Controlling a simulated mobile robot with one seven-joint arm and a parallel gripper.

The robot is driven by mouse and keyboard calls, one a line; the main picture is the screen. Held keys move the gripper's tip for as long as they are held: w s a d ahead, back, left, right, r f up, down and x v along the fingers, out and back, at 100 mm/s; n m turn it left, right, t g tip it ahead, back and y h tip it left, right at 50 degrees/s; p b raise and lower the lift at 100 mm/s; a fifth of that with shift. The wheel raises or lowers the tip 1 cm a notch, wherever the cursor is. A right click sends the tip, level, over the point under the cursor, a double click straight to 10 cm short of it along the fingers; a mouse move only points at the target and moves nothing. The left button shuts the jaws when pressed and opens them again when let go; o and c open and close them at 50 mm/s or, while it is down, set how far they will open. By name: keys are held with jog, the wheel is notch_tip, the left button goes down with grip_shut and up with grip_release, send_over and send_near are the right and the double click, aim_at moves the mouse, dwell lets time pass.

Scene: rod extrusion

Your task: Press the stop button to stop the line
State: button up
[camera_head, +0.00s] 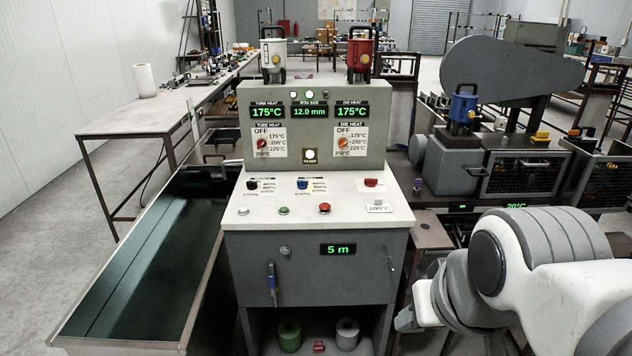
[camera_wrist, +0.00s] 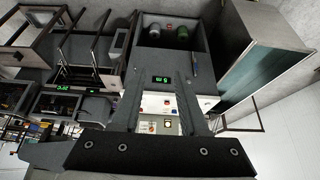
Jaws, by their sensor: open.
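The control cabinet (camera_head: 318,240) stands in the middle of the head view. On its sloped white panel is a front row of buttons: a white one (camera_head: 243,211) at left, a green one (camera_head: 284,211) in the middle and a red one (camera_head: 324,208) at right. A separate red control (camera_head: 371,182) sits farther back on the right. I cannot read a stop label. My gripper (camera_head: 407,319) is at the lower right, beside the cabinet and apart from the buttons. The wrist view shows its open, empty fingers (camera_wrist: 161,80), with the cabinet upside down beyond them.
The upright panel carries green displays and two knobs, with a white and a red device (camera_head: 361,55) on top. A long dark trough (camera_head: 150,265) runs along the left. Machinery with a blue device (camera_head: 463,106) stands at right. Above the button panel is free room.

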grip_shut()
dwell(1.5)
